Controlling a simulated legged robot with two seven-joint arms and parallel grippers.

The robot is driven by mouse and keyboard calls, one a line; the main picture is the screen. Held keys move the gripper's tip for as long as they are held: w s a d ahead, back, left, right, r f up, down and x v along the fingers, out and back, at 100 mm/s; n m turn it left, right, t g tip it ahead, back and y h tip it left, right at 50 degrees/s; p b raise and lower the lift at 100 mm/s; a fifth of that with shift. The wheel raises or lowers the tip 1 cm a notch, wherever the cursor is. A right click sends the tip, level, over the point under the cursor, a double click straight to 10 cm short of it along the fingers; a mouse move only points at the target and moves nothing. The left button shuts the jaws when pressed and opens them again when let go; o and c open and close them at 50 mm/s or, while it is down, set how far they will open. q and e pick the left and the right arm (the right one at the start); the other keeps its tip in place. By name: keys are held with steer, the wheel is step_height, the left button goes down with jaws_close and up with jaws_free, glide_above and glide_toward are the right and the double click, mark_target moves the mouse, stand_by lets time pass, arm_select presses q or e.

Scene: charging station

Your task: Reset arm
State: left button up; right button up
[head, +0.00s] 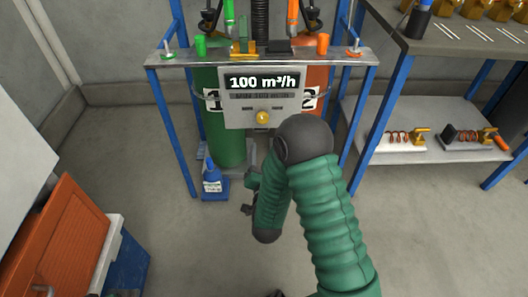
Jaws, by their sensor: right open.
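My right arm comes in from the lower right in green ribbed sleeves, bends at a dark round joint, and folds back down. My right gripper (249,193) shows as dark fingers at the left side of the forearm. It is open, with nothing seen between the fingers. It is in front of the charging station (167,62) in the picture. The station has a metal top on blue legs and a grey panel (236,110) reading "100 m³/h" with a yellow knob (263,117). My left gripper is not in view.
A green cylinder (225,145) and a partly hidden orange cylinder (316,78) stand under the station. A blue bottle (212,180) stands at its foot. A shelved workbench (450,45) is at the right. An orange-lidded box (65,245) is at the lower left. Open floor (150,180) lies between.

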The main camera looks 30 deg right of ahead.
steer(key=shift+s+a, duration=0.35)
steer(key=shift+s, duration=0.2)
steer(key=shift+w, duration=0.1)
